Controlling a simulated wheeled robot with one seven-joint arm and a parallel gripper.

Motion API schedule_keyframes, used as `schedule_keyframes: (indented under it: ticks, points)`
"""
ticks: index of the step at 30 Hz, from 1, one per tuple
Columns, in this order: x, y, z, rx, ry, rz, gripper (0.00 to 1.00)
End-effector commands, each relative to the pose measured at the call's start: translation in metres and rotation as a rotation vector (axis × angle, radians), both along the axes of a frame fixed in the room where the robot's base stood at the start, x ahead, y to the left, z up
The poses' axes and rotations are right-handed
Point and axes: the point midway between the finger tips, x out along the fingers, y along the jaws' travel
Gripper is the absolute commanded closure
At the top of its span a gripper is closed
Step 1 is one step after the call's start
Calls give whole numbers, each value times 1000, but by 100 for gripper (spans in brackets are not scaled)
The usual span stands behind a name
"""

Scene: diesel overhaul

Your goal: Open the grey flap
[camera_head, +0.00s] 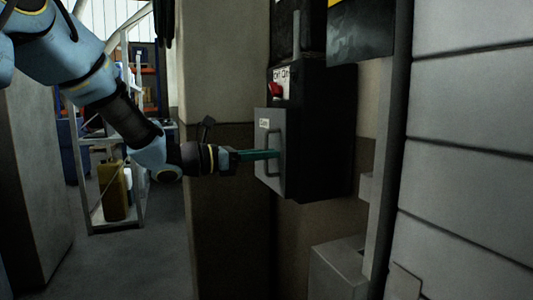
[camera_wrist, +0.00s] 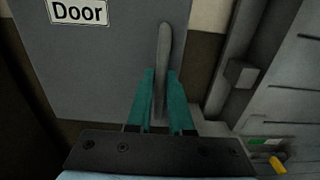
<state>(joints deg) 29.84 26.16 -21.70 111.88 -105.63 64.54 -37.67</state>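The grey flap (camera_head: 267,172) is the front of a dark wall box and carries a small white label. It looks flush with the box. In the wrist view the flap (camera_wrist: 105,65) fills the upper left, with its label reading "Door". A grey upright bar handle (camera_wrist: 164,50) stands out from it near its right edge. My gripper (camera_head: 274,154) reaches the handle from the left in the head view. In the wrist view my gripper's teal fingers (camera_wrist: 161,78) lie on both sides of the handle, close against it; it looks shut on the handle.
A red switch (camera_head: 275,89) sits on the box above the flap. A grey box (camera_head: 340,270) stands low at the right, beside a panelled grey wall (camera_head: 465,130). A shelf rack with a yellow canister (camera_head: 115,190) is at the back left. Floor there is clear.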

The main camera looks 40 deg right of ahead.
Motion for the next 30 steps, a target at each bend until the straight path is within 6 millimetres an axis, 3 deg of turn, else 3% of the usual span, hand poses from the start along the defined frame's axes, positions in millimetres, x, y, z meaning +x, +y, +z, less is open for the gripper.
schedule_keyframes:
  ticks: [4, 8, 11, 16, 21, 23, 30]
  points:
    - [0, 0, 0, 0, 0, 0, 98]
    - [3, 1, 2, -1, 0, -7, 98]
    - [18, 9, 6, -2, 2, -46, 98]
    - [49, 30, 7, -1, 3, -151, 86]
    - [71, 46, 5, -2, 0, -241, 94]
    - [74, 49, 3, -2, 1, -259, 98]
    - [74, 51, 0, 0, -1, -270, 98]
